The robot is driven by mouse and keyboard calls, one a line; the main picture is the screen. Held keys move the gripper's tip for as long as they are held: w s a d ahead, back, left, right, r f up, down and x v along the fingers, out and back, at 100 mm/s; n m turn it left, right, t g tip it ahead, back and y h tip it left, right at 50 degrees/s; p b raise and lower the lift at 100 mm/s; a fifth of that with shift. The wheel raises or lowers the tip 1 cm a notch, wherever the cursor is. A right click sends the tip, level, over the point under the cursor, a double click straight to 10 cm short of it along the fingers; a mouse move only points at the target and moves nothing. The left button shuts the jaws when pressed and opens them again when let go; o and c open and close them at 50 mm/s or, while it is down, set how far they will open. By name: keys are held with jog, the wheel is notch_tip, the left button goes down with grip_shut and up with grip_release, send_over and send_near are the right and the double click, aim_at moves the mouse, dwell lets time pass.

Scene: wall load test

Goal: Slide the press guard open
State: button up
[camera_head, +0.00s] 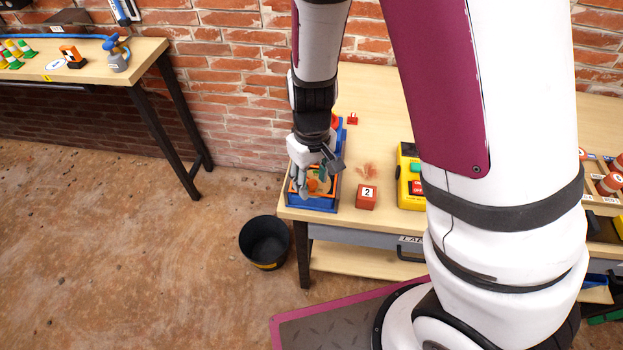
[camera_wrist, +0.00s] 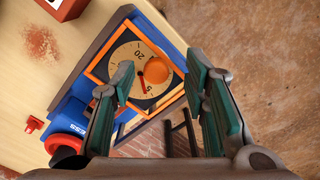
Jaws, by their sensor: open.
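The blue press (camera_head: 313,208) stands at the left end of the workbench; its lettered side and red round button (camera_wrist: 64,145) show in the wrist view. An orange frame (camera_wrist: 97,68), seemingly the guard, surrounds a beige dial (camera_wrist: 125,56) with numbers and a red needle. A round orange knob (camera_wrist: 158,71) stands out over the dial. My gripper (camera_head: 325,168) is over the press, pointing down. In the wrist view my gripper (camera_wrist: 160,64) is open, its fingers on either side of the knob. I cannot tell whether either finger touches it.
A red block marked 2 (camera_head: 367,197) and reddish crumbs (camera_head: 366,171) lie right of the press. A yellow box (camera_head: 408,190) is further right. A small red piece (camera_head: 352,119) lies behind. A black bucket (camera_head: 264,243) stands on the floor. Another bench (camera_head: 145,50) is at left.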

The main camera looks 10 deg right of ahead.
notch_tip(320, 180, up, 11)
jog(key=shift+r, duration=0.2)
dwell(0.6)
notch_tip(320, 180, up, 11)
jog(key=m+t+y, duration=0.1)
jog(key=m+t, duration=0.1)
send_over(312, 185)
jog(key=s+d, duration=0.5)
jog(key=s, duration=0.1)
jog(key=s+d+r+m+t+h, duration=0.1)
jog(key=s+d+r+m+t, duration=0.1)
jog(key=s+r, duration=0.4)
jog(key=s+d+t, duration=0.1)
jog(key=s+d, duration=0.1)
jog(key=s, duration=0.1)
jog(key=shift+m, duration=0.3)
